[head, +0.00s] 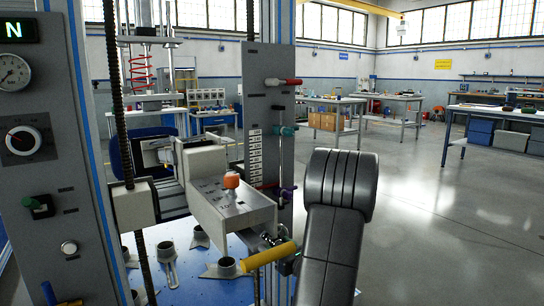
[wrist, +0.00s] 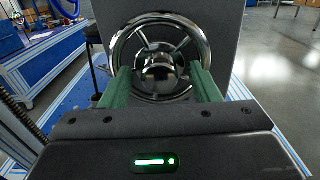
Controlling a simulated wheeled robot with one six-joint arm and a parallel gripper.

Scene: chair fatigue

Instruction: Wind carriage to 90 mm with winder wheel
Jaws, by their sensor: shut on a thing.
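The winder wheel (wrist: 118,45) is a chrome ring with spokes and a round hub, in front of a grey panel in the wrist view. My gripper (wrist: 160,84) has its green fingers on either side of the hub and is shut on the wheel. The exact contact is partly hidden by the gripper body. In the head view the carriage (head: 232,208) is a grey box with an orange knob, beside a threaded screw. A scale of white labels (head: 255,158) runs up the grey column; its numbers are too small to read. Wheel and gripper are not clear in the head view.
A yellow handle (head: 268,256) sticks out below the carriage, near my black arm. A grey control panel (head: 45,150) with gauges stands at the left. Metal fittings lie on the blue plate (head: 190,270). Open floor lies to the right, with workbenches farther back.

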